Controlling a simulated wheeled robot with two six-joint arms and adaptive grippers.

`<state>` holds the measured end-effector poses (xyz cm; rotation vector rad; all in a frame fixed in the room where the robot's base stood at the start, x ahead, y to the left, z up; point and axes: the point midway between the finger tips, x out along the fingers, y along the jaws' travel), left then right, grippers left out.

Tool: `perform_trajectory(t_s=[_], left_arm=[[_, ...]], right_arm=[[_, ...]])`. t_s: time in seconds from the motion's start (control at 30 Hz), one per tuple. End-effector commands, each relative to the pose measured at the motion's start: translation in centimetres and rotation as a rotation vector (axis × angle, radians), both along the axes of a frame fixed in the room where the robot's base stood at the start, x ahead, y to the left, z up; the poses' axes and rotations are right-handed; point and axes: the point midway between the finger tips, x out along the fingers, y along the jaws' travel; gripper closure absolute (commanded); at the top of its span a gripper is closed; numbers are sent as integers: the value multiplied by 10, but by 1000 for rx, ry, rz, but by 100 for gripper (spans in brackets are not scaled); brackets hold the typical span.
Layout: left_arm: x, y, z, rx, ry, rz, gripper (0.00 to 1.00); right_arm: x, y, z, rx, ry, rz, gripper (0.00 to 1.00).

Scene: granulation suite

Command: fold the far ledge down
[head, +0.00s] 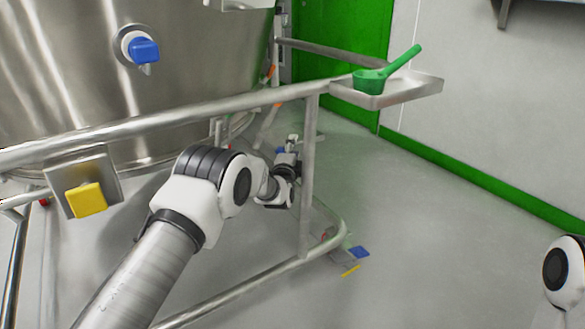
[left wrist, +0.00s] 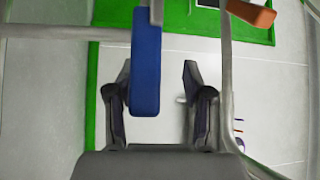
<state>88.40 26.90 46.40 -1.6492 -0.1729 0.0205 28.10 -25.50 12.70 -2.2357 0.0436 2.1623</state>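The far ledge (head: 410,92) is a shallow metal tray that stands out level from the rail on the right in the head view. A green scoop (head: 372,80) lies on it. My left gripper (head: 292,140) is low behind the rail post, below and left of the ledge. In the left wrist view my left gripper (left wrist: 159,68) has its fingers apart. A blue bar (left wrist: 146,62) runs between them, nearer the left finger; I cannot tell whether it touches. Its blue end also shows small in the head view (head: 280,150). My right gripper is out of view.
A steel vessel (head: 70,70) with a blue-handled valve (head: 144,50) fills the left. A tubular rail (head: 200,110) crosses before it. A second plate with a yellow block (head: 86,199) hangs at left. A blue-and-yellow foot (head: 357,252) is low.

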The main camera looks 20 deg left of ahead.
Motion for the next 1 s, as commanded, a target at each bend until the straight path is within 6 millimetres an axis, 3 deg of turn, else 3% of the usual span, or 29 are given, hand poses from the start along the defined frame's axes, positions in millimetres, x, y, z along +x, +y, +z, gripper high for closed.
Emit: perform_trajectory(t_s=[0.13, 0.47, 1.0], left_arm=[[0, 0, 13, 0, 2, 0, 52], [-3, 0, 14, 1, 4, 0, 52], [-46, -6, 17, 0, 2, 1, 52]], right_arm=[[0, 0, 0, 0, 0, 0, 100], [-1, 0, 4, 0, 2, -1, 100], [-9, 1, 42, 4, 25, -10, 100]])
